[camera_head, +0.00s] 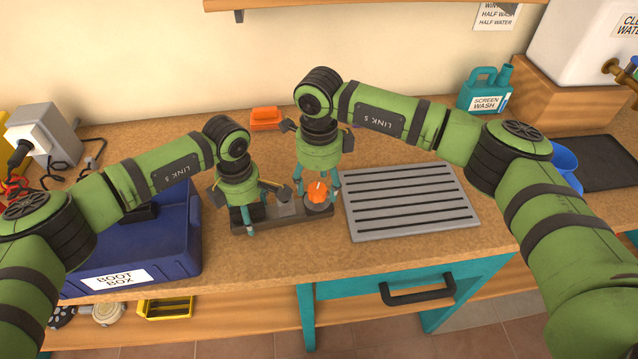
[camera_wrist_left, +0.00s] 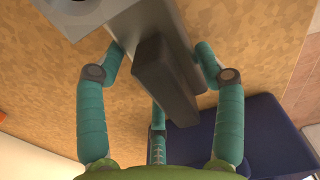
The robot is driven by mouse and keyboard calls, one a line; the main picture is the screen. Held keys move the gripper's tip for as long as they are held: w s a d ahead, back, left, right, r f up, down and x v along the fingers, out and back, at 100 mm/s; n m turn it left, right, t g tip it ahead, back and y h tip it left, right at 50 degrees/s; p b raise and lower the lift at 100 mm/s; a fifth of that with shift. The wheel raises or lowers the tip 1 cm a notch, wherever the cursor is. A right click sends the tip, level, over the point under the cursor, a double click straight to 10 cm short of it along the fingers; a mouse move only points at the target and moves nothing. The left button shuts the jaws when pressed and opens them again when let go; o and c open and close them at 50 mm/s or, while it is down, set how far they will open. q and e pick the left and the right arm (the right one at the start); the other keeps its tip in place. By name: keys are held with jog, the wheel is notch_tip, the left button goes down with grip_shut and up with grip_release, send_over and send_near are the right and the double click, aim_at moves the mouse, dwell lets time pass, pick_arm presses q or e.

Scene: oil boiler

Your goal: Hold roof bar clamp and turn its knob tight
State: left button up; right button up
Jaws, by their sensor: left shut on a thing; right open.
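The roof bar clamp (camera_head: 290,221) is a long dark grey piece on the bench, with an orange knob (camera_head: 317,192) at its right end. My left gripper (camera_head: 262,210) is shut on the clamp's left part. In the left wrist view, its teal fingertips (camera_wrist_left: 161,50) sit on either side of the dark clamp body (camera_wrist_left: 165,82); the knob is out of that view. My right gripper (camera_head: 316,187) points down over the knob, open, with fingers on either side of it. Whether the fingers touch the knob cannot be told.
A blue boot box (camera_head: 185,245) stands close left of the clamp. A grey slotted tray (camera_head: 410,202) lies just right. An orange block (camera_head: 265,118) is behind. A teal screen wash jug (camera_head: 485,92) stands at the back right. The bench's front edge is close.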

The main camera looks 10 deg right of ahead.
pick_arm(q)
jog(key=shift+s+f, duration=0.15)
jog(key=shift+f, duration=0.05)
pick_arm(e)
jog(key=shift+f, duration=0.55)
jog(key=c, duration=1.1)
pick_arm(q)
jog(key=shift+a, duration=0.1)
pick_arm(e)
jog(key=shift+d, duration=0.1)
jog(key=shift+c, duration=0.2)
pick_arm(q)
jog(key=shift+a, duration=0.1)
pick_arm(e)
jog(key=shift+d, duration=0.1)
